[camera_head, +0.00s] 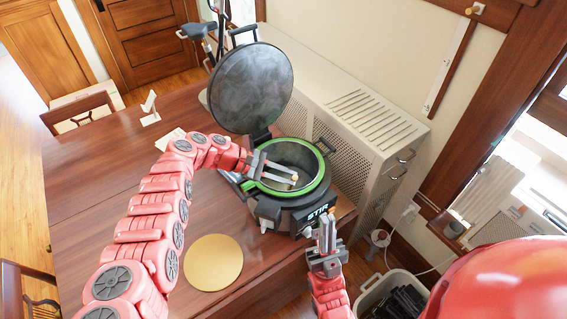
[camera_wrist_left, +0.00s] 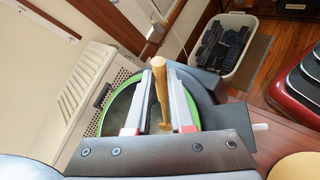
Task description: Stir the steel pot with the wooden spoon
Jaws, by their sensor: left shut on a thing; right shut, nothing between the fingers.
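The steel pot (camera_head: 305,158) has a green rim and a dark body with a label reading STIR. It stands at the table's right edge with its round dark lid (camera_head: 250,88) raised. My left gripper (camera_head: 293,180) is over the pot's opening, shut on the wooden spoon (camera_wrist_left: 161,98). In the left wrist view the spoon's handle runs between the two fingers, with the green rim around them. The spoon's lower end is hidden, so I cannot tell its depth in the pot. My right gripper (camera_head: 325,236) is shut and empty, in front of the pot near the label.
The wooden table (camera_head: 120,165) is mostly clear at left. A round gold disc (camera_head: 213,262) lies on it, left of the pot. A white perforated cabinet (camera_head: 345,125) stands close behind the pot. A bin (camera_head: 392,290) with dark things is on the floor at lower right.

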